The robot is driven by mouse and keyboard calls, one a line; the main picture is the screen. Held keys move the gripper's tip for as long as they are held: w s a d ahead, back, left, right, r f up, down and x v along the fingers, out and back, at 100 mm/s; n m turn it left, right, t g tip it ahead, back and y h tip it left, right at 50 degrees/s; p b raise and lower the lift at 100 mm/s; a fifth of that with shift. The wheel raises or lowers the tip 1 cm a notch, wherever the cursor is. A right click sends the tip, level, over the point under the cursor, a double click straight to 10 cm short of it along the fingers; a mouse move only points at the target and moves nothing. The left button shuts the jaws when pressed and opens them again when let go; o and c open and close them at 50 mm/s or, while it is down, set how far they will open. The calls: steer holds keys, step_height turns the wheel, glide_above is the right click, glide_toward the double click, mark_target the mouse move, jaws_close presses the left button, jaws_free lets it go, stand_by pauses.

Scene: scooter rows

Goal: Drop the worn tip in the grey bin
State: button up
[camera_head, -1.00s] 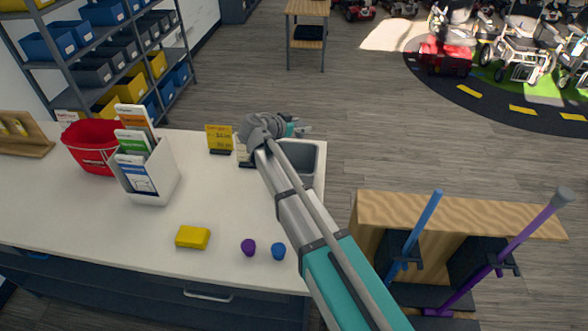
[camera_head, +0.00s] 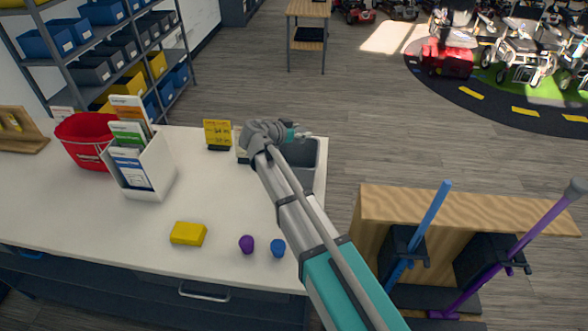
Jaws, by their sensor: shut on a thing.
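My gripper (camera_head: 298,133) is over the far side of the grey bin (camera_head: 312,178), at the counter's right end. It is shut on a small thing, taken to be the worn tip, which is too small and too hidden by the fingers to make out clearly. My arm crosses in front of the bin and hides its left part. The visible part of the bin's inside looks empty.
On the white counter (camera_head: 100,225) are a yellow block (camera_head: 188,234), a purple knob (camera_head: 246,244), a blue knob (camera_head: 278,248), a brochure holder (camera_head: 148,180), a red bucket (camera_head: 84,142) and a yellow sign (camera_head: 217,133). A wooden stand with a blue cane (camera_head: 432,220) and a grey-ended purple cane (camera_head: 535,230) is at right.

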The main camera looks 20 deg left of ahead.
steer(key=shift+f, duration=0.4)
steer(key=o, duration=1.2)
steer(key=shift+r, duration=0.15)
